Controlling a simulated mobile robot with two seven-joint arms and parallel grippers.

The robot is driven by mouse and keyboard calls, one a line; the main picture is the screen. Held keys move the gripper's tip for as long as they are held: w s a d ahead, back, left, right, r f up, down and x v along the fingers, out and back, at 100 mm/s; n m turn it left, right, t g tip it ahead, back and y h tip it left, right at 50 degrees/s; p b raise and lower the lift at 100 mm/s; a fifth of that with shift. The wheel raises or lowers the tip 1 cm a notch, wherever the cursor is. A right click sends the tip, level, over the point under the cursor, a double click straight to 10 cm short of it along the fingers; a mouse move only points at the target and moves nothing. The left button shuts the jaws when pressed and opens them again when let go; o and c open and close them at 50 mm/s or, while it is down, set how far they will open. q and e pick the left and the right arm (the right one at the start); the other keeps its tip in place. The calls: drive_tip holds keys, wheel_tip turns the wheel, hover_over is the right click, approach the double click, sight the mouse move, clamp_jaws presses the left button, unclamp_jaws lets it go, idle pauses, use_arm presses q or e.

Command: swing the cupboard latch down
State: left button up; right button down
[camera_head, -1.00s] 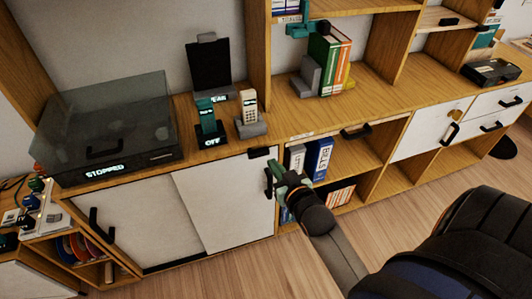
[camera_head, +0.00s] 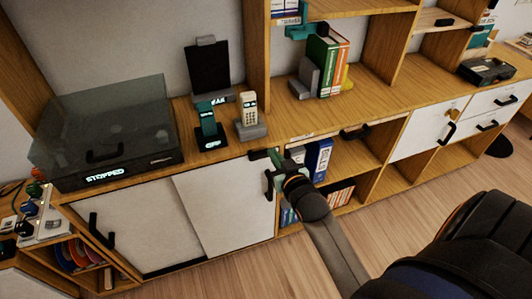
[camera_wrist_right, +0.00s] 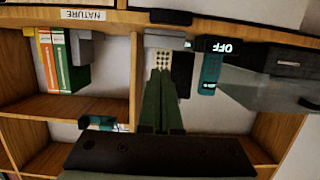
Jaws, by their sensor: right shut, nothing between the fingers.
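The cupboard latch (camera_head: 260,154) is a short black bar lying roughly level on the cabinet's front edge, above the right end of the white sliding door (camera_head: 222,205). My right gripper (camera_head: 273,156) is shut and empty, its green fingers just beside the latch's right end. I cannot tell whether they touch it. In the right wrist view, which is upside down, a black bar (camera_wrist_right: 170,17) that looks like the latch shows on the wooden edge, beyond the shut fingertips (camera_wrist_right: 161,72). My left gripper is not in view.
A black door handle (camera_head: 268,185) stands out just below my right gripper. An open shelf with blue and white binders (camera_head: 318,160) lies to the right.

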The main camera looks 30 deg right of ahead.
hover_over(259, 154)
drive_tip(key=s, duration=0.3)
drive_tip(key=f, duration=0.2)
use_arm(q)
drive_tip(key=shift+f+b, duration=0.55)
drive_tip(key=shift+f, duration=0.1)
use_arm(e)
drive_tip(key=shift+w+d+f, duration=0.15)
drive_tip(key=shift+d+f, duration=0.1)
drive_tip(key=shift+f, duration=0.7)
drive_tip(key=shift+w+d+f, duration=0.1)
drive_tip(key=shift+d+f, duration=0.1)
drive_tip(key=shift+f, duration=0.7)
